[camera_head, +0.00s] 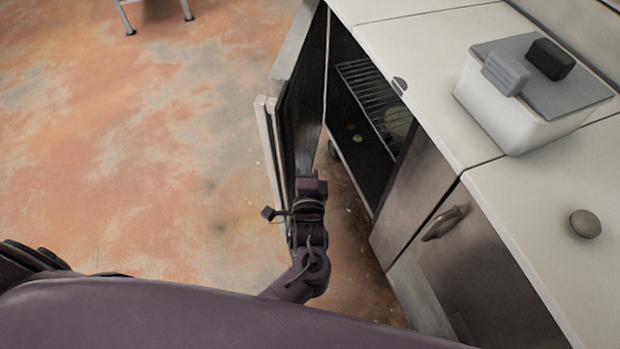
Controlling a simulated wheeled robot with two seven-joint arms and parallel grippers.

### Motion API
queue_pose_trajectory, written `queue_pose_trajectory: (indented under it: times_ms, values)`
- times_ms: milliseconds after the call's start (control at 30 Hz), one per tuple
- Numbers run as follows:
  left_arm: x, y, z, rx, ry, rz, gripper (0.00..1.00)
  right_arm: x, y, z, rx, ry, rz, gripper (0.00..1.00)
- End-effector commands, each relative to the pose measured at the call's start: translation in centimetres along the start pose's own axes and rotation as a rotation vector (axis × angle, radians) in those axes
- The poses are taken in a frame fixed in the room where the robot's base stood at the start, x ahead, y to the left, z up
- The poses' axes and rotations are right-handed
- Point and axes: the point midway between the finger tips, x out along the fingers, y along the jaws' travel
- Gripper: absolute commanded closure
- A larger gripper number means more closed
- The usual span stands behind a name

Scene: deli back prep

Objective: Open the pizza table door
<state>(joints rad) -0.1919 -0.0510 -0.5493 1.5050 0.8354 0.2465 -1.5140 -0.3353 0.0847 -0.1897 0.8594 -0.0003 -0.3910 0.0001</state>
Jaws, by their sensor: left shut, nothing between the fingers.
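The pizza table door (290,110) stands swung wide open, out to the left from the front of the pizza table (425,60). Its inner face is dark and its edge is pale. The open compartment (365,125) shows a wire rack (368,95) and a few small items inside. My left gripper (308,186) is shut and empty. It is at the near end of the open door, by its inner side; I cannot tell whether it touches the door. My right gripper is out of view.
A second closed door with a handle (444,222) is at the right. A white container (530,100) with a grey lid and two blocks on it stands on the counter. A round knob-like item (585,224) lies nearby.

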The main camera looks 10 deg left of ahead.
Motion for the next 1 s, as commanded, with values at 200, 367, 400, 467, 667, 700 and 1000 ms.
queue_pose_trajectory:
  times_ms: [200,367,400,467,667,700,1000]
  values:
    - [0.4,0.1,2.7,0.005,0.000,0.003,1.00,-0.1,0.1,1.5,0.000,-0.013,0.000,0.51]
    - [0.5,0.1,3.2,0.003,0.000,0.004,1.00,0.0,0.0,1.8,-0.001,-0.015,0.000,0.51]
    - [0.5,0.2,3.2,0.003,0.000,0.004,1.00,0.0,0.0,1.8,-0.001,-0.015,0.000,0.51]
    - [0.5,0.2,3.2,0.003,0.000,0.004,1.00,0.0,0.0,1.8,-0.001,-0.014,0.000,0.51]
    - [0.5,0.2,3.3,0.003,0.001,0.004,1.00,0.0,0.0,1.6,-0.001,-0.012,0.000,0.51]
    - [0.5,0.2,3.4,0.003,0.002,0.004,1.00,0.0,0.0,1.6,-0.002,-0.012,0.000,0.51]
    - [1.1,-0.1,7.0,0.012,0.058,0.003,1.00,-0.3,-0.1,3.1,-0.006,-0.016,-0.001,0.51]
